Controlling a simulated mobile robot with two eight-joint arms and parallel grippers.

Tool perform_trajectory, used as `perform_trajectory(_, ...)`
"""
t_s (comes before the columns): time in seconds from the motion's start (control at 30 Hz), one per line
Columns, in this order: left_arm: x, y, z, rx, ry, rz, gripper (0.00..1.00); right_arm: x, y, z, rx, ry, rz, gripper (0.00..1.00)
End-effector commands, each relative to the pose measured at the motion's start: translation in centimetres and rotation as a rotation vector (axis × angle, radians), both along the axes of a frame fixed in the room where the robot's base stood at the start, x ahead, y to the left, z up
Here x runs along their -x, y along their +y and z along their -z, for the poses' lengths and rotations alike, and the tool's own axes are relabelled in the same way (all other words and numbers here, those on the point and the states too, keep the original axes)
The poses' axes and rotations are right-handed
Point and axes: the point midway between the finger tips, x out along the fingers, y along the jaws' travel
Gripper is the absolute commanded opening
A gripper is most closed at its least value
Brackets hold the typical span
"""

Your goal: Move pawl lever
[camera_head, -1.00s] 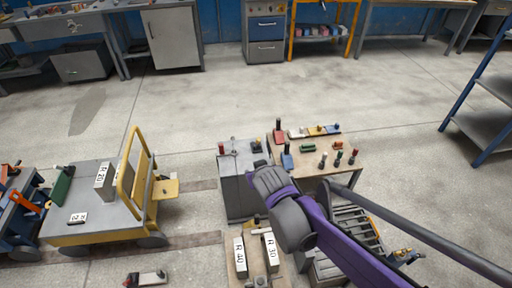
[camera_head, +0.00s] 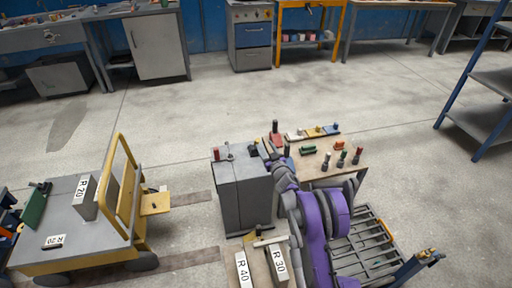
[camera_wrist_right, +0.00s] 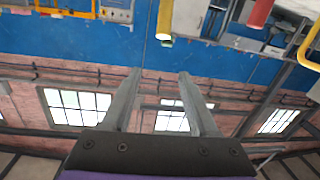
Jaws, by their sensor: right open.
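I cannot tell for sure which part is the pawl lever. A small lever (camera_head: 229,152) with a dark knob stands on the grey cabinet. A red-based lever (camera_head: 275,134) stands upright on the wooden bench just to its right, and a blue one is partly hidden behind my arm. My right gripper (camera_wrist_right: 160,75) is open and empty, with both fingers apart. In the head view my right wrist is beside the cabinet's right edge, and its fingertips are hard to make out. My left gripper is out of view.
The grey cabinet (camera_head: 244,200) adjoins the wooden bench (camera_head: 318,168), which holds several coloured handles. Blocks marked R 40 (camera_head: 243,270) and R 30 (camera_head: 279,262) lie in front. A yellow-railed cart (camera_head: 85,235) stands left.

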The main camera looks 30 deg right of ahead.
Motion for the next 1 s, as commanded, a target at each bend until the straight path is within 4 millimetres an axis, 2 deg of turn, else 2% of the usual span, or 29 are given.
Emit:
perform_trajectory(0.03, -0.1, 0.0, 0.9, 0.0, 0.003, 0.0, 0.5, -0.1, -0.5, 2.3, 0.005, -0.008, -0.015, 0.59)
perform_trajectory(0.1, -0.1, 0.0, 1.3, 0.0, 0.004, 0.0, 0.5, -0.2, -0.7, 3.9, 0.008, -0.02, -0.038, 0.59)
perform_trajectory(0.23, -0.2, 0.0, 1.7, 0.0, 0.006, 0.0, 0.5, -0.2, -1.0, 5.7, 0.01, -0.031, -0.062, 0.59)
perform_trajectory(0.37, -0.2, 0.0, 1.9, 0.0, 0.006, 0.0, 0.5, -0.9, -1.1, 6.2, 0.01, -0.034, -0.07, 0.59)
perform_trajectory(0.8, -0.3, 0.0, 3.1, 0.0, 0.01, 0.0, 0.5, -8.5, -1.7, 6.2, 0.01, -0.033, -0.069, 0.59)
perform_trajectory(1.0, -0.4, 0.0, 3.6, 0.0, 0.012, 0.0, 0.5, -10.4, -1.9, 6.1, 0.009, -0.033, -0.069, 0.59)
